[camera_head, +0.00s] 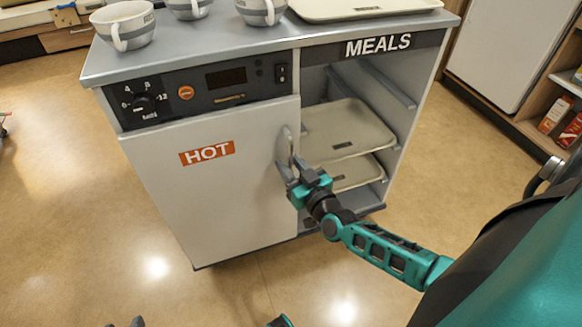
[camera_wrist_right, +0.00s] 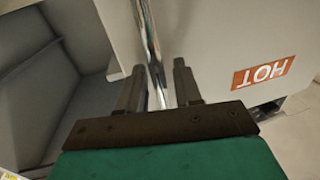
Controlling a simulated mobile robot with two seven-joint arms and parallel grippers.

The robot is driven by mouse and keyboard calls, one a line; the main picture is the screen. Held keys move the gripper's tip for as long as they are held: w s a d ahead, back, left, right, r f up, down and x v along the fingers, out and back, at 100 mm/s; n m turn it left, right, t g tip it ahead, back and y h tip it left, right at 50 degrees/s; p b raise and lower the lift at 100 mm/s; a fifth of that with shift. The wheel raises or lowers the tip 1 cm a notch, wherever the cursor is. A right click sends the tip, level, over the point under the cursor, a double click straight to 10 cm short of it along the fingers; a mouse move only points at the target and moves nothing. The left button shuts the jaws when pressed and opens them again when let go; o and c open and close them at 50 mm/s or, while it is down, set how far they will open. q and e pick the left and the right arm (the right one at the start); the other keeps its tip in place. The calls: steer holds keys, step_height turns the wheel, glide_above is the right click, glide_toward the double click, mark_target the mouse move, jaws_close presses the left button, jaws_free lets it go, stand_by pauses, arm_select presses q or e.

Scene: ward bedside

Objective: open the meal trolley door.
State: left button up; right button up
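The meal trolley (camera_head: 112,68) stands in front of me, with a white door (camera_head: 215,205) marked HOT on its left half. The door looks shut, flush with the trolley front. Its upright metal handle (camera_head: 284,142) is near the door's right edge. My right gripper (camera_head: 292,172) is at the handle. In the right wrist view the handle bar (camera_wrist_right: 151,45) runs between the two fingers of my right gripper (camera_wrist_right: 157,85), with narrow gaps showing beside it.
The open MEALS bay on the right holds trays (camera_head: 345,133) on shelves. Cups (camera_head: 125,24) and a tray (camera_head: 362,8) stand on the trolley top. A control panel (camera_head: 200,90) is above the door. The floor (camera_head: 75,200) before and left of the trolley is clear.

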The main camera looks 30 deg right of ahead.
jaws_close()
stand_by(0.3)
stand_by(0.3)
